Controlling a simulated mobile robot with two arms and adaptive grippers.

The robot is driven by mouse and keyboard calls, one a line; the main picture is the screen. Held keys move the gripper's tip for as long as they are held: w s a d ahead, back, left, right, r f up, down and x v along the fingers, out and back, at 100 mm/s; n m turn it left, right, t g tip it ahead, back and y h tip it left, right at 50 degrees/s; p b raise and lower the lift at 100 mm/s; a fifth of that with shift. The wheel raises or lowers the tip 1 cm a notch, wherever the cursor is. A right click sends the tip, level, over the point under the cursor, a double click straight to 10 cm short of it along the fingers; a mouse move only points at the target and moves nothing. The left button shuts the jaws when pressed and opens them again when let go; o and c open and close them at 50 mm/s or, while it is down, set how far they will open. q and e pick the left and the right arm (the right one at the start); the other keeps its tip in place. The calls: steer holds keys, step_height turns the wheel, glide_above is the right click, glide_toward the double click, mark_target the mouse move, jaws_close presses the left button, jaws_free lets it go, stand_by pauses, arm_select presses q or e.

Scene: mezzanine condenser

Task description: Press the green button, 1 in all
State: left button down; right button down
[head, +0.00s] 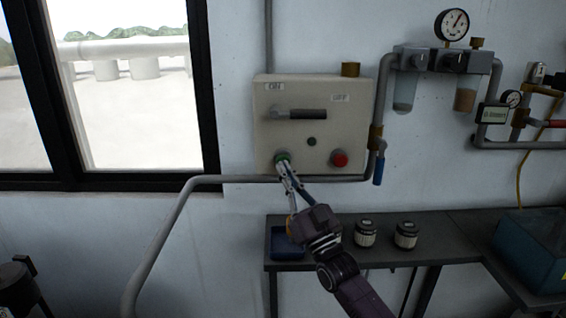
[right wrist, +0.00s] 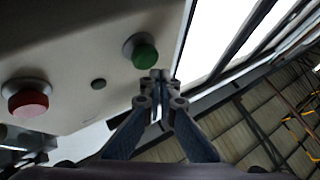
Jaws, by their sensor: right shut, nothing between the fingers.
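The green button (head: 282,158) sits at the lower left of a beige control box (head: 320,94) on the wall. My right gripper (head: 283,166) is shut and empty, with its fingertips at the button's lower edge in the head view. In the right wrist view the green button (right wrist: 145,54) stands out from the panel, just above and left of my closed fingertips (right wrist: 158,76). I cannot tell whether they touch it. My left gripper is not in view.
A red button (head: 340,159) is right of the green one, with a small dark knob (head: 311,141) between. A lever handle (head: 307,114) is above. A grey pipe (head: 225,179) runs below the box. A dark bench (head: 450,228) holds two canisters and a blue tray.

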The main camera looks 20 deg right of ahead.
steer(key=s+p, duration=0.1)
steer(key=s, duration=0.1)
steer(key=s+a+p, duration=0.1)
steer(key=s+p, duration=0.1)
steer(key=shift+s+a, duration=0.2)
steer(key=shift+s, duration=0.2)
stand_by(0.4)
